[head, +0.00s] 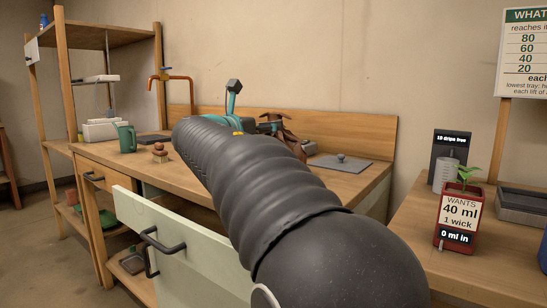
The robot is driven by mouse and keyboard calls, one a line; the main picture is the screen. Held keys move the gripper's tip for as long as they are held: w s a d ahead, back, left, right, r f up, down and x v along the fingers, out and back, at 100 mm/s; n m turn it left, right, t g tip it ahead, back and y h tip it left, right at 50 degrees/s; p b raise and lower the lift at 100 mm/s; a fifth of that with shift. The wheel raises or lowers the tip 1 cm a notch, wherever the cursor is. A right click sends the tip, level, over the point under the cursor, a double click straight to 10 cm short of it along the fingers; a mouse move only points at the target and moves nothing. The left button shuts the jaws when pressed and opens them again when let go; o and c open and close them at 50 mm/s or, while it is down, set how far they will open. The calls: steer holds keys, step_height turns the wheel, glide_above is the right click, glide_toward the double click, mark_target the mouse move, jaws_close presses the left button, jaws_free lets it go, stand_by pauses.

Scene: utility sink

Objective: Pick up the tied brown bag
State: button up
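The tied brown bag (289,133) stands on the wooden counter towards the back, close to the wooden backboard. Its lower left part is hidden behind my arm. My gripper (272,125) is at the bag, by its upper left side. Most of the gripper is hidden behind my dark ribbed arm, and only some teal and dark parts show. I cannot tell whether its fingers are open or shut, or whether they touch the bag.
A grey plate with a knob (341,163) lies right of the bag. A green mug (125,137) and a small brush (160,153) stand left, near a copper tap (173,83). A pale drawer (170,245) is pulled out in front. A potted plant (463,205) stands on the right bench.

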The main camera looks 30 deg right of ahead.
mark_target(273, 119)
steer(key=shift+r+x, duration=0.1)
steer(key=shift+x, duration=1.35)
steer(key=shift+r+x, duration=0.15)
steer(key=shift+x, duration=1.3)
jaws_close()
steer(key=shift+r, duration=0.15)
